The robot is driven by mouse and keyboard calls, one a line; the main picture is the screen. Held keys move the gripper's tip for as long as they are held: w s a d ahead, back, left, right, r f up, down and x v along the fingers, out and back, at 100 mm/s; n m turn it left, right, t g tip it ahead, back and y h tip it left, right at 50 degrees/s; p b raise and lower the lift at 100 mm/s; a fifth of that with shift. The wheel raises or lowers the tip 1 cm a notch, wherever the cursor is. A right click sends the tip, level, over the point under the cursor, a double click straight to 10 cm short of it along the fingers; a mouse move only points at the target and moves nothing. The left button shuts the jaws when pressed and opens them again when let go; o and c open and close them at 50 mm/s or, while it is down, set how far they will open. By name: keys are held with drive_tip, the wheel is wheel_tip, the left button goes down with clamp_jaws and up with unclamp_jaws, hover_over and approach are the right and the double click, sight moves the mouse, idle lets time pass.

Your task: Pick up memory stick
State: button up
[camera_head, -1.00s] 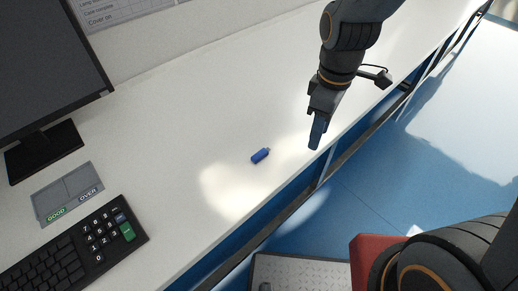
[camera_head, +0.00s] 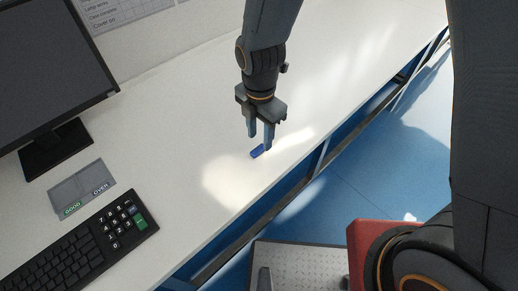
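The memory stick (camera_head: 257,152) is a small blue stick lying flat on the white bench, at the edge of a bright patch of light. My gripper (camera_head: 259,144) points down at it from above, with its two fingers apart. The fingertips show close to the stick, one on each side of its upper end in the picture. I cannot tell how high the tips are above the bench or whether they touch the stick. Part of the stick's right end is hidden by a finger.
The bench (camera_head: 165,130) is clear around the stick. Its front edge drops to a blue floor (camera_head: 400,180) at the right.

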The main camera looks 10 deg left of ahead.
sight(258, 149)
drive_tip(key=shift+a+f+p, duration=0.2)
drive_tip(key=shift+f+p, duration=0.55)
drive_tip(key=shift+f, duration=1.6)
clamp_jaws()
